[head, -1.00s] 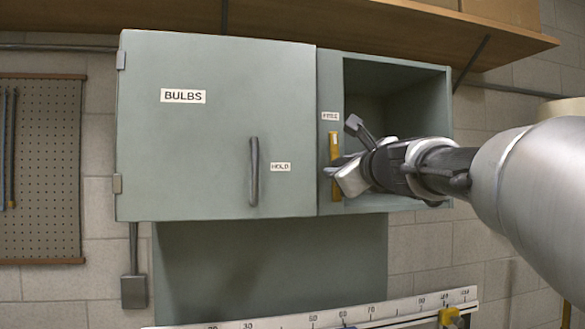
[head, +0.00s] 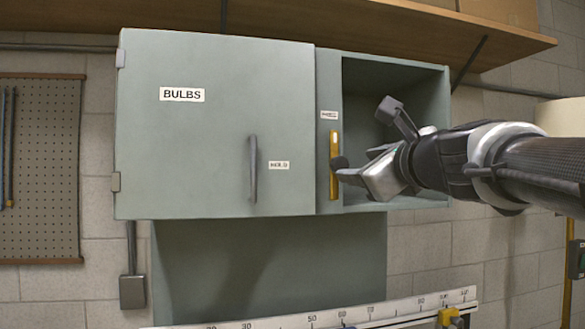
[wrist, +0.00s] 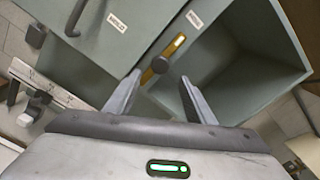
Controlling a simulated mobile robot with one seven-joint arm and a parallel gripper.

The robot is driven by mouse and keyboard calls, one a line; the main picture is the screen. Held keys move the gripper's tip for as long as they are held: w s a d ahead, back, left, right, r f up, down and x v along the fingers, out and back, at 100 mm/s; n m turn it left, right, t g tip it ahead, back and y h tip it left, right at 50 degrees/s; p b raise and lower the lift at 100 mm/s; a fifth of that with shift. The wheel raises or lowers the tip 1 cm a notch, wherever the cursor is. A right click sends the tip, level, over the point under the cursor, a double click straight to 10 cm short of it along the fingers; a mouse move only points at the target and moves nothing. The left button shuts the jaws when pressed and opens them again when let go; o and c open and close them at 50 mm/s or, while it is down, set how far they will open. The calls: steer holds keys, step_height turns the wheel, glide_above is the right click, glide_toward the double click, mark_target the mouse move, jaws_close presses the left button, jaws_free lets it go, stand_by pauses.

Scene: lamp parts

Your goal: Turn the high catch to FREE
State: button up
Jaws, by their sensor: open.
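The catch is an upright yellow bar (head: 334,145) with a round dark knob (head: 340,162) near its middle, on the cabinet front right of the door. A label, apparently FREE (head: 328,115), is above it; HOLD (head: 279,165) is to its left on the door. In the wrist view the knob (wrist: 160,66) and the yellow bar (wrist: 174,48) appear between my fingertips. My gripper (head: 358,166) is open, just right of the knob in the head view. Contact with the knob cannot be told. My fingers (wrist: 160,84) hold nothing visible.
The grey-green BULBS door (head: 200,130) is closed, with a vertical handle (head: 253,168). The open compartment (head: 365,95) right of the catch looks empty. A wooden shelf (head: 400,25) is above, and a numbered scale rail (head: 380,313) is below.

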steer(key=s+d, duration=0.1)
steer(key=s, duration=0.6)
steer(key=shift+d, duration=0.25)
steer(key=shift+s, duration=0.1)
steer(key=s+a+f+n+g, duration=0.3)
steer(key=f+n, duration=0.4)
steer(key=f, duration=0.3)
steer(key=s+a+f+n+g, duration=0.2)
steer(key=a+f+n+g, duration=0.15)
steer(key=f+n, duration=0.45)
steer(key=s+d+f+n+g+h, duration=0.1)
steer(key=s+f+n, duration=0.3)
steer(key=f, duration=0.3)
steer(key=s+d+f+n+g+h, duration=0.1)
steer(key=s+f+n+g, duration=0.1)
steer(key=s+f+n, duration=0.2)
steer(key=s+d+f+n+g+h, duration=0.1)
steer(key=s+f+n, duration=0.3)
steer(key=f, duration=0.6)
steer(key=shift+s+f+g, duration=0.15)
steer(key=shift+g, duration=0.6)
